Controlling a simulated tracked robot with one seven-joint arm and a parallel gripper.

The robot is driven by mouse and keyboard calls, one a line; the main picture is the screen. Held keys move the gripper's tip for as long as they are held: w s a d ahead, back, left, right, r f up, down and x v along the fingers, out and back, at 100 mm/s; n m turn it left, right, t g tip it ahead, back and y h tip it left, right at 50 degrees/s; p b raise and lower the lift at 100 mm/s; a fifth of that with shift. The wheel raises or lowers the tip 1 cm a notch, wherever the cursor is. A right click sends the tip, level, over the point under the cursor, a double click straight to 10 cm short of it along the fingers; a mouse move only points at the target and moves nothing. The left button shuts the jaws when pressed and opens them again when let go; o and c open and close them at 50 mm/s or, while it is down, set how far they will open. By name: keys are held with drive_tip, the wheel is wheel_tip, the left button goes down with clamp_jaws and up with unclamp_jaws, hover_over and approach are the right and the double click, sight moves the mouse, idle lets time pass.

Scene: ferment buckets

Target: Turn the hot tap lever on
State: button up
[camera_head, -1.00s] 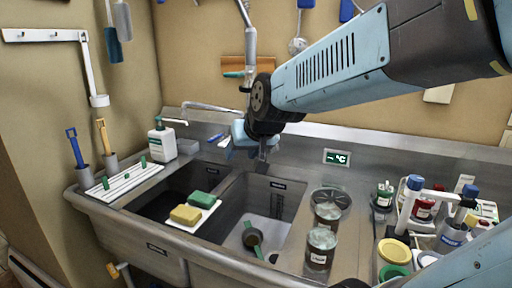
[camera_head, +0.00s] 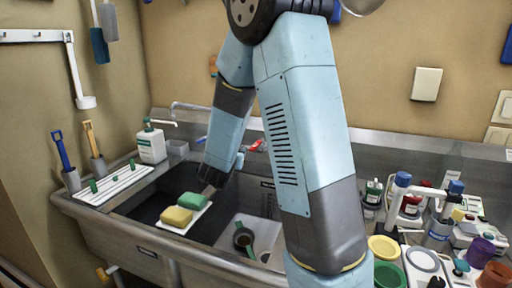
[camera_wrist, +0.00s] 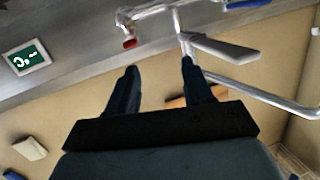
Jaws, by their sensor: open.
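The tap stands at the sink's back. In the wrist view it shows as chrome pipes with a red-tipped fitting (camera_wrist: 129,43), a flat silver paddle (camera_wrist: 222,48) and a blue lever (camera_wrist: 246,4). A red part (camera_head: 255,146) also shows at the tap in the head view, between my arm links. I cannot tell how far the hot lever is turned. My gripper (camera_wrist: 160,64) is open and empty in the wrist view. Its fingertips appear just below the red-tipped fitting and paddle, with no clear contact. In the head view its fingers are hard to make out by the arm.
A spout (camera_wrist: 255,94) crosses the right of the wrist view. A soap bottle (camera_head: 152,146) stands back left. Bottles and lids crowd the right counter.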

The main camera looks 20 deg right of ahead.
sight(260, 141)
drive_tip(key=w+d+f+h, duration=0.1)
drive_tip(key=w+d, duration=0.2)
drive_tip(key=d, duration=0.1)
drive_tip(key=w+d+f+h, duration=0.1)
drive_tip(key=w+d, duration=0.2)
drive_tip(key=d, duration=0.1)
drive_tip(key=w+d+f+m+h, duration=0.1)
drive_tip(key=w+d+h, duration=0.1)
drive_tip(key=d, duration=0.2)
drive_tip(key=shift+w+d+f+g, duration=0.1)
drive_tip(key=shift+w+g, duration=0.3)
clamp_jaws()
idle(0.4)
drive_tip(key=shift+d, duration=0.15)
